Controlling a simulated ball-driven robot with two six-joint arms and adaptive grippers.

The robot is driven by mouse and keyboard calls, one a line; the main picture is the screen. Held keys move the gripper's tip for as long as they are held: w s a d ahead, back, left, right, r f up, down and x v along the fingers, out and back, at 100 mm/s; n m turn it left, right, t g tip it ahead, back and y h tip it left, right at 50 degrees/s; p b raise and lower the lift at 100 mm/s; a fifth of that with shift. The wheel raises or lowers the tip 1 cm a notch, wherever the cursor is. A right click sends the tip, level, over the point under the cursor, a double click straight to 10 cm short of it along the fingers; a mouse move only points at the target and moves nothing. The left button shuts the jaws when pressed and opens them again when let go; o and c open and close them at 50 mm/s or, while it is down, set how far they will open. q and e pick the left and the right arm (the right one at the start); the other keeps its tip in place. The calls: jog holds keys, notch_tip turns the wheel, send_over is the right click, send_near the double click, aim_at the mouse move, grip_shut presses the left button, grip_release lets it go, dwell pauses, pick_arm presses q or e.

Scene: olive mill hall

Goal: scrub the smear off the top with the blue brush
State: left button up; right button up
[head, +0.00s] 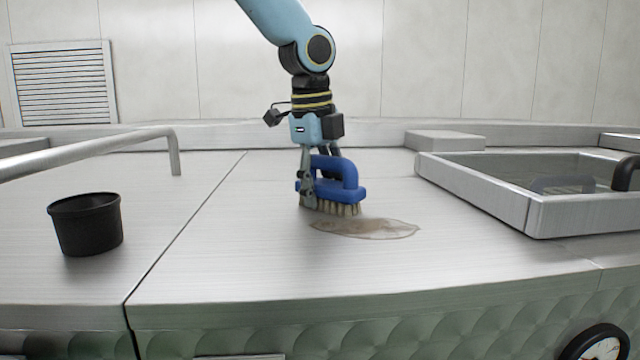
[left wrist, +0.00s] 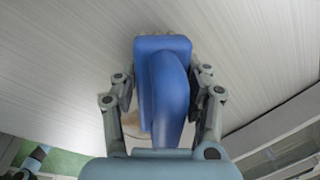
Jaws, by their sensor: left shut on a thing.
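The blue brush (head: 342,187) has a looped handle and pale bristles pointing down. It is upright over the metal top (head: 230,260), its bristles at the far left edge of the brown smear (head: 370,229). I cannot tell whether the bristles touch the top. My left gripper (head: 322,180) is shut on the brush from above. In the left wrist view the brush (left wrist: 165,85) sits between both fingers, and it hides most of the smear. A little brown shows beside it there. My right gripper is in neither view.
A black cup (head: 86,224) stands on the top at the left, past a seam. A metal rail (head: 100,150) rises at the back left. A raised-rim metal basin (head: 530,205) is at the right. The top in front of the smear is clear.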

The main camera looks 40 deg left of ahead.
pick_arm(q)
jog(key=shift+s+d, duration=0.55)
jog(key=shift+d, duration=0.1)
jog(key=shift+w+a+r+p, duration=0.1)
jog(key=shift+w+a+p, duration=0.6)
jog(key=shift+w+a, duration=0.6)
jog(key=shift+a, duration=0.25)
jog(key=shift+w+a+f+b, duration=0.15)
jog(key=shift+w+a+b, duration=0.15)
jog(key=shift+w+a, duration=0.35)
jog(key=shift+w+a+f+b, duration=0.1)
jog(key=shift+w+a+b, duration=0.25)
jog(key=shift+a, duration=0.35)
jog(key=shift+w+a+r, duration=0.1)
jog(key=shift+w+a, duration=0.1)
